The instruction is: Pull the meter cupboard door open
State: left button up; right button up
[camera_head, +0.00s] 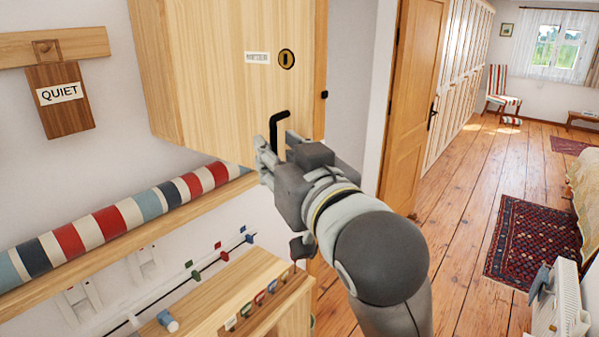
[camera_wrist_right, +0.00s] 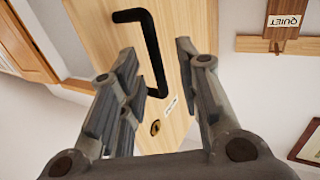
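The meter cupboard (camera_head: 155,60) is a pale wooden box on the wall. Its door (camera_head: 225,100) looks shut and carries a white label (camera_head: 257,58), a round brass-rimmed lock (camera_head: 286,59) and a black bent bar handle (camera_head: 276,122). My right gripper (camera_head: 275,148) is at the handle's lower part. In the right wrist view, its fingers (camera_wrist_right: 158,65) are apart and the black handle (camera_wrist_right: 151,45) shows between and beyond the tips. I cannot tell whether a finger touches it. The lower end of the handle is partly hidden in the head view. My left gripper is not in view.
A shelf (camera_head: 115,240) with a striped roll (camera_head: 110,221) runs below the cupboard at left. A wooden box with coloured tags (camera_head: 255,300) stands lower down. A brown door (camera_head: 412,100) is to the right, with open plank floor (camera_head: 460,220) beyond.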

jog(key=v, duration=0.8)
jog(key=shift+s+d, duration=0.2)
jog(key=shift+s, duration=0.05)
